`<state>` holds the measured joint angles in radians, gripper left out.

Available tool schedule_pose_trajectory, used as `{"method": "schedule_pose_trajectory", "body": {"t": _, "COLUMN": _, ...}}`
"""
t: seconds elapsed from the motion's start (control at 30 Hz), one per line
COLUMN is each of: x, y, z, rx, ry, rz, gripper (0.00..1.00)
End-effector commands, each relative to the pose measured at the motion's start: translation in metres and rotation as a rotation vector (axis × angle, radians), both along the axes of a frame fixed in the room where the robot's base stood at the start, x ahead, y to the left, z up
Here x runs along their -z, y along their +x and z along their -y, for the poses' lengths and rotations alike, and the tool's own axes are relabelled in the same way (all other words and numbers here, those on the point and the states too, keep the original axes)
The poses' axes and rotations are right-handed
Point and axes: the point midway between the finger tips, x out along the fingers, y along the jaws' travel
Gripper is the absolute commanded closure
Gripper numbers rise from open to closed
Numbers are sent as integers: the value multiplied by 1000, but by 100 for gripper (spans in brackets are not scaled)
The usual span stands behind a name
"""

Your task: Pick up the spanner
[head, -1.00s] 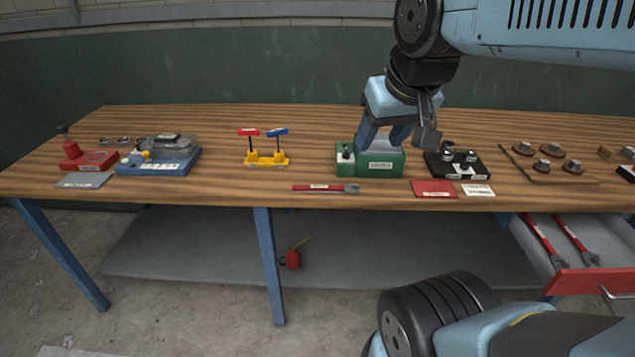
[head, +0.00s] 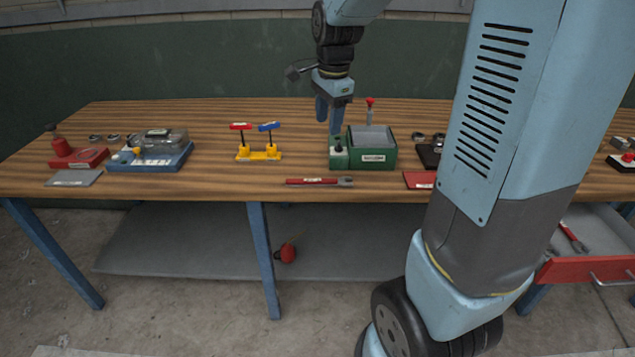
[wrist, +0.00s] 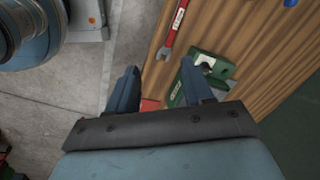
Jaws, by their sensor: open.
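The spanner (head: 318,181) has a red handle with a pale label and a grey open jaw at its right end. It lies flat along the front edge of the wooden bench, in front of the green box. My gripper (head: 329,116) is above the bench near the green box's left end, fingers down. It is apart from the spanner, farther back and higher. In the wrist view the spanner (wrist: 177,25) lies beyond the open, empty fingers (wrist: 158,74), with its jaw towards them.
The green box (head: 372,148) stands behind the spanner. A yellow stand (head: 258,155) with two T-handled tools is to its left. A red plate (head: 419,180) lies right of the spanner. An open drawer (head: 590,268) holds another red-handled tool. Bare wood lies left of the spanner.

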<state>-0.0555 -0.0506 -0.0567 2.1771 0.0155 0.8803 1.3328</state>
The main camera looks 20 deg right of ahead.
Motion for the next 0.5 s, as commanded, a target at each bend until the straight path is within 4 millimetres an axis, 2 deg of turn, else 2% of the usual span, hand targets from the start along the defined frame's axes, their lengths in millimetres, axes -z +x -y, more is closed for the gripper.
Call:
{"method": "schedule_pose_trajectory", "body": {"t": 0.03, "x": 12, "y": 12, "z": -1, "rx": 63, "ry": 6, "rz": -25, "gripper": 49}}
{"method": "schedule_pose_trajectory", "body": {"t": 0.2, "x": 45, "y": 44, "z": -3, "rx": 291, "ry": 20, "rz": -85, "gripper": 49}}
{"method": "schedule_pose_trajectory", "body": {"t": 0.33, "x": 64, "y": 60, "z": -4, "rx": 416, "ry": 22, "rz": -115, "gripper": 49}}
{"method": "schedule_pose_trajectory", "body": {"t": 0.5, "x": 78, "y": 69, "z": -4, "rx": 501, "ry": 20, "rz": -134, "gripper": 49}}
